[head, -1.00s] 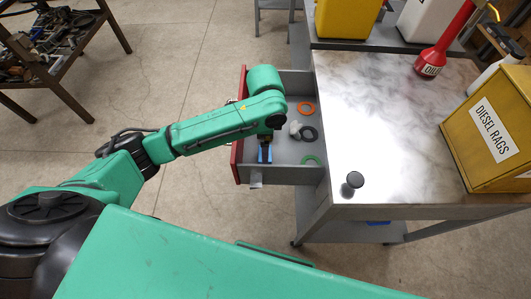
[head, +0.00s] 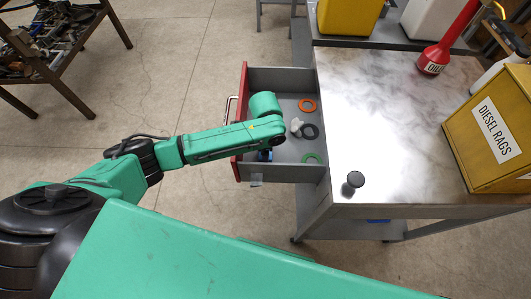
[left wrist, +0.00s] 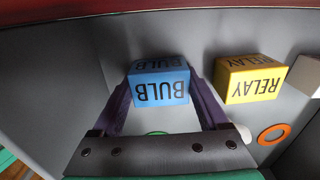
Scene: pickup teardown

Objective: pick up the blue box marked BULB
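The blue box marked BULB (left wrist: 160,82) sits on the drawer floor in the left wrist view, its lettering upside down. My left gripper (left wrist: 161,75) is open, with its two purple fingers reaching to either side of the box. I cannot tell whether either finger touches it. In the head view my left arm reaches down into the drawer, and the gripper (head: 265,155) is mostly hidden under the arm. A small blue patch shows there, too small to tell box from finger. My right gripper is in neither view.
A yellow box marked RELAY (left wrist: 250,78) stands right of the blue one. The open drawer (head: 284,174) also holds an orange ring (head: 307,105), a dark ring (head: 310,131) and a green ring (head: 312,158). The metal bench (head: 400,150) is to the right.

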